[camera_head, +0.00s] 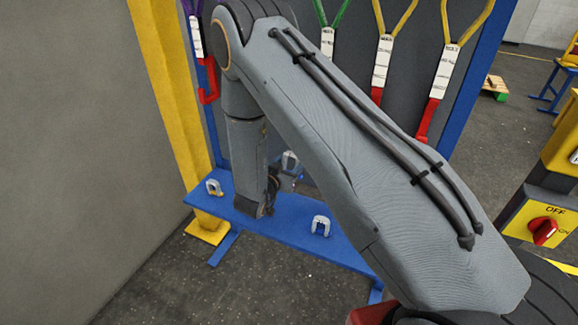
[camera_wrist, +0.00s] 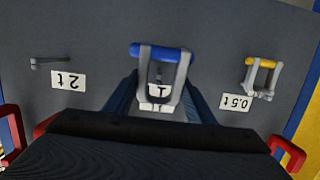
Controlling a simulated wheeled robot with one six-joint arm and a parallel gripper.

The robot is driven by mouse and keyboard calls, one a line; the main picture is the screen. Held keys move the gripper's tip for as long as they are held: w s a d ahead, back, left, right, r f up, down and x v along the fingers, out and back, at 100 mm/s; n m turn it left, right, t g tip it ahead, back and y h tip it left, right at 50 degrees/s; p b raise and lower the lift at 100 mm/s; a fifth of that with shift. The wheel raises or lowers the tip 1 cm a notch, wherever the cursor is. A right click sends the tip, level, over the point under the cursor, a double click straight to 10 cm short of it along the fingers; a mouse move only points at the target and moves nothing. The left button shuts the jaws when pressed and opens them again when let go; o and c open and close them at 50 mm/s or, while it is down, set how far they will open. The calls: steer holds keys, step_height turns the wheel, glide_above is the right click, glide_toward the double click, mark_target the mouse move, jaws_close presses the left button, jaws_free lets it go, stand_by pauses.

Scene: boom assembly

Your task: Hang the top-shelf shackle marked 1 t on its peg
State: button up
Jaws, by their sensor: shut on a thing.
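In the wrist view, a grey shackle with a blue pin (camera_wrist: 162,52) is between the fingers of my gripper (camera_wrist: 158,98), which is shut on it. The pin side points to the top of the picture. Behind it is the grey board (camera_wrist: 100,25). A partly covered white label (camera_wrist: 158,88) and what looks like a short peg (camera_wrist: 158,72) show through the shackle's opening. I cannot tell whether the shackle touches the peg.
In the wrist view, a bare peg (camera_wrist: 47,62) is beside the 2 t label (camera_wrist: 68,81). A yellow-pinned shackle (camera_wrist: 262,74) hangs by the 0.5 t label (camera_wrist: 236,102). In the head view, shackles (camera_head: 321,225) stand on a blue shelf (camera_head: 345,248); slings (camera_head: 383,60) hang behind.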

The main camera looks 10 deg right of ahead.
steer(key=shift+r+b+x, duration=0.2)
steer(key=shift+b+x, duration=0.35)
steer(key=shift+x, duration=1.05)
steer(key=shift+r+b+x, duration=0.2)
steer(key=shift+b+x, duration=0.35)
steer(key=shift+x, duration=1)
steer(key=shift+w+d+f+b, duration=0.45)
steer(key=shift+w+f+b, duration=0.1)
steer(key=shift+f+b, duration=0.2)
steer(key=shift+f, duration=0.1)
steer(key=o, duration=1.5)
steer(key=shift+c, duration=0.2)
